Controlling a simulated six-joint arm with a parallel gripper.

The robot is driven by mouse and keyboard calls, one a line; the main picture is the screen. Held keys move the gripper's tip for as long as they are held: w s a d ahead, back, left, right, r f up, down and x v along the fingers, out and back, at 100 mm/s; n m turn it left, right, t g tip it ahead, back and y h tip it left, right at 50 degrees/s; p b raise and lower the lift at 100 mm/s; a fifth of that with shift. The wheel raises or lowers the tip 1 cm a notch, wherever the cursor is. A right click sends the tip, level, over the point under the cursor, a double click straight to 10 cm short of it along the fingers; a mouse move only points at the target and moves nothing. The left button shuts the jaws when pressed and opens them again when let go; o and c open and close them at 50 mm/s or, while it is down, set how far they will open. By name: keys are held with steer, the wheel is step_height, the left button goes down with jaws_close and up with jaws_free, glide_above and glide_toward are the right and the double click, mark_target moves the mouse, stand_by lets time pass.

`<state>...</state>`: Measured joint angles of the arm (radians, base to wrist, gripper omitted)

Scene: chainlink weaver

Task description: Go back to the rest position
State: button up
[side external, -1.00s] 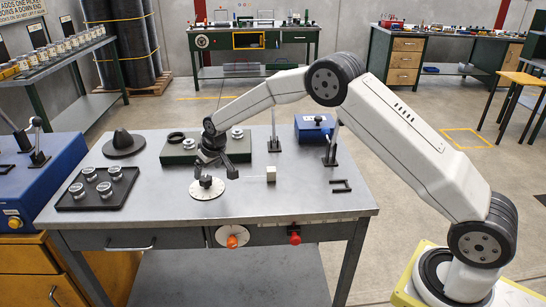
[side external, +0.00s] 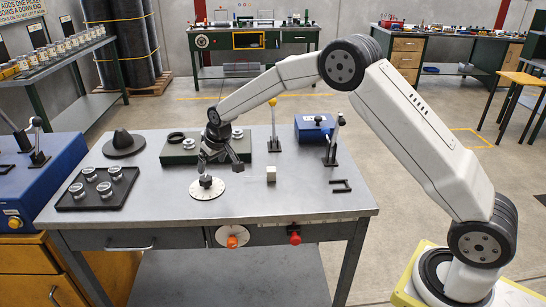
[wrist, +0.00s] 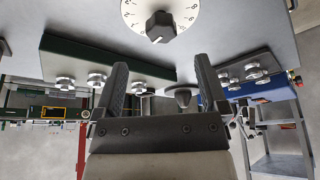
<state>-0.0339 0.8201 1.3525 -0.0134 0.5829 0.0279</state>
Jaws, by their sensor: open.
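My gripper (side external: 222,164) is open and empty above the grey workbench (side external: 310,190). It hangs a little above and behind the white dial with a black knob (side external: 206,187), apart from it. In the wrist view the two fingers of my gripper (wrist: 162,85) are spread with nothing between them. The dial (wrist: 160,22) shows at the top of that view, with numbers on its rim.
A black tray (side external: 98,203) with several round metal pieces lies at left. A green block (side external: 178,158) with metal knobs stands behind my gripper. A small pale cube (side external: 271,174), a black bracket (side external: 341,186), upright levers (side external: 333,145) and a blue box (side external: 314,127) are at right.

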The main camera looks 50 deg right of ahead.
steer(key=s+d+r+g, duration=0.1)
steer(key=s+d, duration=0.1)
steer(key=s, duration=3.1)
steer(key=shift+s+r+g, duration=0.15)
steer(key=shift+s+g, duration=0.15)
steer(key=shift+g, duration=0.1)
